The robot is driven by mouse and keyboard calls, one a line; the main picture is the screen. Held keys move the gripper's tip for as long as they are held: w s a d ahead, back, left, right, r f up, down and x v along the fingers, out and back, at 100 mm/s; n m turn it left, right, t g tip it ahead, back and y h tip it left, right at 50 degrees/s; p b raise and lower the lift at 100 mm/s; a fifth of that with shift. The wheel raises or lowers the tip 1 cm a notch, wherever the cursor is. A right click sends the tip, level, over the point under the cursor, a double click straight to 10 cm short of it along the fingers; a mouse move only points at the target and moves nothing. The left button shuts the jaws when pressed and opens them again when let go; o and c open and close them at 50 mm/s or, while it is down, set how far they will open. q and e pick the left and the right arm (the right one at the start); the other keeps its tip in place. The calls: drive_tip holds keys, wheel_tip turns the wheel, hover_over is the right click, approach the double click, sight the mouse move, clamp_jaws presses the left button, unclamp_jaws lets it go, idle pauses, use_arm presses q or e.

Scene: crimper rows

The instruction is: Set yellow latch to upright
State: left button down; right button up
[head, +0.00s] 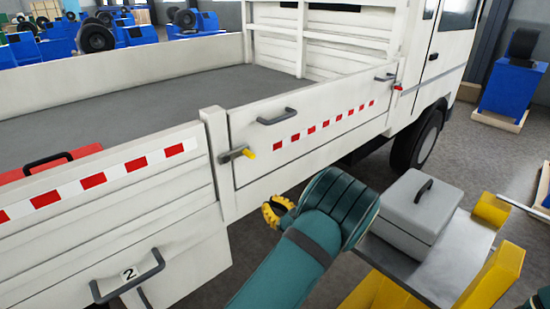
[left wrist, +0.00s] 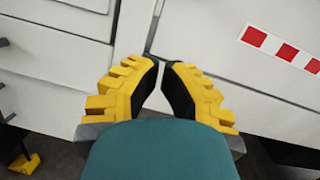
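The yellow latch (head: 249,153) is on the white post at the rear end of the truck's side panel (head: 300,138). Its grey lever (head: 233,154) lies nearly level, slightly tilted, with the yellow end to the right. My left gripper (head: 270,211) is below and right of the latch, apart from it, in front of the lower panel. In the left wrist view the left gripper (left wrist: 161,66) has black-padded fingers apart, with a narrow gap at the tips and nothing between them. The latch does not show there.
A red latch (head: 398,87) is at the panel's front end. Dark handles (head: 277,117) and (head: 128,282) stick out from the truck side. A grey box (head: 418,207) stands on a metal surface at the lower right. Blue machines (head: 510,88) stand behind.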

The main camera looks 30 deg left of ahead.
use_arm(q)
drive_tip(key=shift+w+d+r+t, duration=0.3)
drive_tip(key=shift+w+r, duration=0.1)
drive_tip(key=shift+r, duration=0.1)
drive_tip(key=shift+w+d+r+t, duration=0.3)
drive_tip(key=shift+w+r, duration=0.05)
drive_tip(key=shift+r, duration=0.15)
drive_tip(key=shift+a, duration=0.1)
approach(239, 157)
drive_tip(key=w+a+f, duration=0.4)
drive_tip(key=f, duration=0.1)
drive_tip(key=r, duration=0.2)
drive_tip(key=r+p, duration=0.1)
drive_tip(key=r, duration=0.1)
drive_tip(key=shift+a+r, duration=0.2)
drive_tip(key=shift+a, duration=0.2)
